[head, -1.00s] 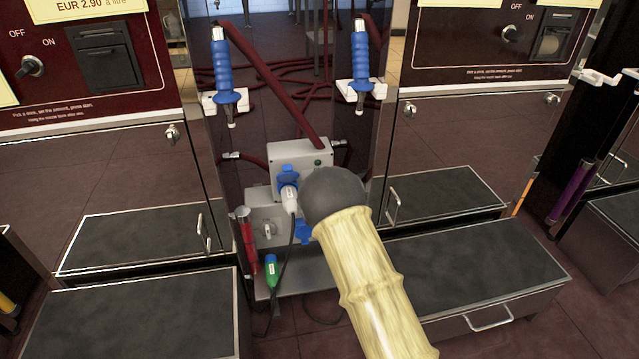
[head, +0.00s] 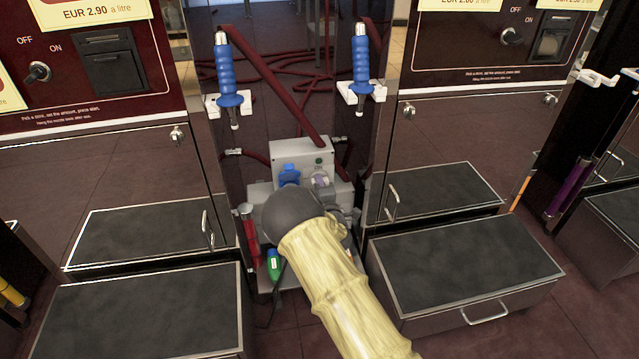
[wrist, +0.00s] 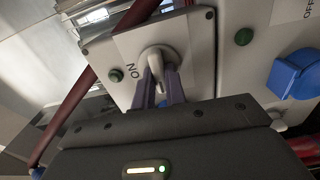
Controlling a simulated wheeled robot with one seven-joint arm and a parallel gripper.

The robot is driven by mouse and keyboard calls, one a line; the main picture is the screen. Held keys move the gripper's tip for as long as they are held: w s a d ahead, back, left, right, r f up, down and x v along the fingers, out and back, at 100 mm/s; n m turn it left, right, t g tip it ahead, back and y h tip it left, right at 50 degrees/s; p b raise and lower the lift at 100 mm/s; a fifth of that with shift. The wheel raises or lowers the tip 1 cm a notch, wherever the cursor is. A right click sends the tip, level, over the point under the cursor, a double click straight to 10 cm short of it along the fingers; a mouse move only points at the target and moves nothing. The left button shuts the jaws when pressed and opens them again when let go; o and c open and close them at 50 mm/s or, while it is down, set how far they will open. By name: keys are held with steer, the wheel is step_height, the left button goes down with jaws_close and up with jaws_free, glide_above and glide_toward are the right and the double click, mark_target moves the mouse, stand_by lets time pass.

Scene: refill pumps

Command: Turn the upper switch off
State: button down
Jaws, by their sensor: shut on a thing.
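The upper grey box (head: 301,152) stands between the two pumps, with a green lamp at its top right. In the wrist view, a pale rotary switch (wrist: 155,62) sits on a grey face beside a label reading ON. My gripper (wrist: 160,82) has its two purple fingers closed on the switch's grip. In the head view my gripper (head: 321,180) reaches the lower right of the upper box. My dark wrist hides most of the lower grey box and its switch. The fingers partly cover the grip, so its exact angle is hard to tell.
A blue socket cover (head: 289,174) is left of the switch. Two blue-handled nozzles (head: 228,85) (head: 361,65) hang above. A dark red hose (head: 275,90) runs down to the box. A green connector (head: 274,264) is below. Low dark-topped steps (head: 465,270) flank the gap.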

steer(key=shift+f+n, duration=0.1)
steer(key=shift+n, duration=0.2)
steer(key=c, duration=1.4)
jaws_free()
steer(key=shift+c, duration=0.2)
steer(key=p+v, duration=0.5)
steer(key=v, duration=1.2)
steer(key=shift+s+p, duration=0.25)
steer(key=shift+p, duration=0.1)
